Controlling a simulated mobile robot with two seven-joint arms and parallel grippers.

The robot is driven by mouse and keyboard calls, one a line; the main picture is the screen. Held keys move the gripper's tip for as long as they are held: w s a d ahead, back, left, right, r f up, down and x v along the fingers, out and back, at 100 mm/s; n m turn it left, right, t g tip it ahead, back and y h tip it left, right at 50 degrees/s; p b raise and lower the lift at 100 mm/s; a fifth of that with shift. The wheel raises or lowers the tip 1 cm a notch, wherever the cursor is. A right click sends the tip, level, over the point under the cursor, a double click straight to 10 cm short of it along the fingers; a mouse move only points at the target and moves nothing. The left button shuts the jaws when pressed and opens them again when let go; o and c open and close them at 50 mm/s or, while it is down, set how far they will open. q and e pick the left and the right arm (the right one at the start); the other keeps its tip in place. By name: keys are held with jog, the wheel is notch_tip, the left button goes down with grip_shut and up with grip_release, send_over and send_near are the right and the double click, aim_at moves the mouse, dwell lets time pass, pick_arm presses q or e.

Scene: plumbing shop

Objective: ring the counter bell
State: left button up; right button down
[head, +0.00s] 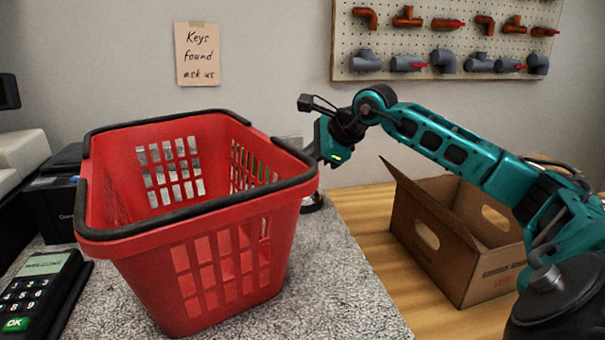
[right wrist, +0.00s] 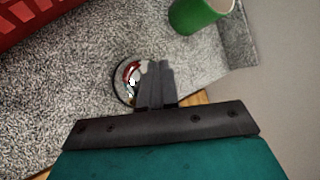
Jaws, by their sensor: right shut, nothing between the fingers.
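The counter bell (right wrist: 127,78) shows in the right wrist view as a shiny chrome dome with a dark base rim. In the head view only a bit of the bell (head: 312,203) shows, beside the red basket, which hides the rest. My right gripper (right wrist: 156,70) is shut and empty. Its fingers point down and overlap the right part of the bell in the wrist view. I cannot tell whether they touch it. In the head view the basket rim hides the fingertips. My left gripper is not in view.
The red basket (head: 215,225) stands on the speckled counter mat (head: 350,290), close to my right gripper. A green cup (right wrist: 197,14) stands near the bell. A card terminal (head: 42,285) is at left. An open cardboard box (head: 440,245) stands at right.

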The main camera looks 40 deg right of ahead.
jog(key=shift+f, duration=0.15)
dwell(0.3)
jog(key=shift+r+p, duration=0.35)
jog(key=shift+r, duration=0.3)
notch_tip(320, 180, up, 6)
jog(key=p, duration=0.5)
dwell(0.9)
